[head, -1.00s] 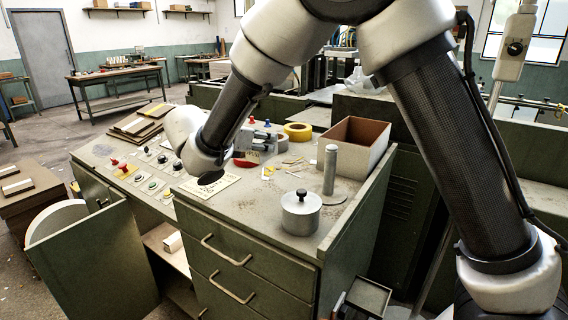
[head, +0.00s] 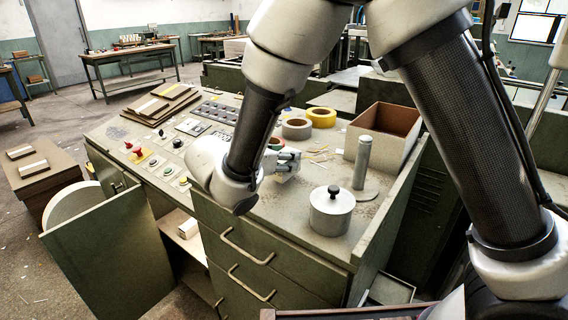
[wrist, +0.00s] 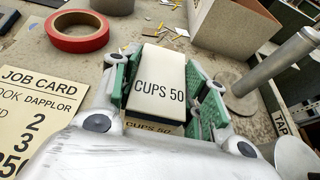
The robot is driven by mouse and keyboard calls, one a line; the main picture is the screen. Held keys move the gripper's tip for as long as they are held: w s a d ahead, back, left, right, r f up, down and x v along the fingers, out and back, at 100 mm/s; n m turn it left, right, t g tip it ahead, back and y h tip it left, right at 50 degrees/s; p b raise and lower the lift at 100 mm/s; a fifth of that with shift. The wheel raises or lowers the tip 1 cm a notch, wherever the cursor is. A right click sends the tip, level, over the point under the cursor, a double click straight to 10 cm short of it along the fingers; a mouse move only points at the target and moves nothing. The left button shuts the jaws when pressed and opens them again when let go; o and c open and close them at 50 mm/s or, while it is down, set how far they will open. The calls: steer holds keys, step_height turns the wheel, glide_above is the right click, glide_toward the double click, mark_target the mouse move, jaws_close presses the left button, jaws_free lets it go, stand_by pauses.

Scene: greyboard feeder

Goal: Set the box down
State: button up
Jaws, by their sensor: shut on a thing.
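The box, a small cream carton printed "CUPS 50" (wrist: 158,85), sits between the green-padded fingers of my gripper (wrist: 168,95) in the wrist view. My gripper is shut on it, with a finger on each side. A second "CUPS 50" print shows lower down, partly hidden by the gripper body. In the head view my gripper (head: 287,162) is low over the cabinet top (head: 285,215), behind the metal pot. There the box is mostly hidden by the arm and fingers. I cannot tell whether its underside touches the top.
A lidded pot (head: 332,212) and an upright metal post (head: 363,165) stand to the right. An open-topped box (head: 385,135) is behind them. A red tape roll (wrist: 77,32) and a job card (wrist: 40,105) lie left in the wrist view. Tape rolls (head: 297,128) lie behind.

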steer(key=shift+f, duration=0.95)
steer(key=o, duration=1.1)
steer(key=shift+f, duration=0.1)
steer(key=shift+s+a+r, duration=0.1)
steer(key=shift+a+r, duration=0.05)
steer(key=shift+r, duration=0.05)
steer(key=v, duration=1.1)
steer(key=shift+s+a+r, duration=0.1)
steer(key=shift+s+r, duration=0.1)
steer(key=shift+s, duration=0.05)
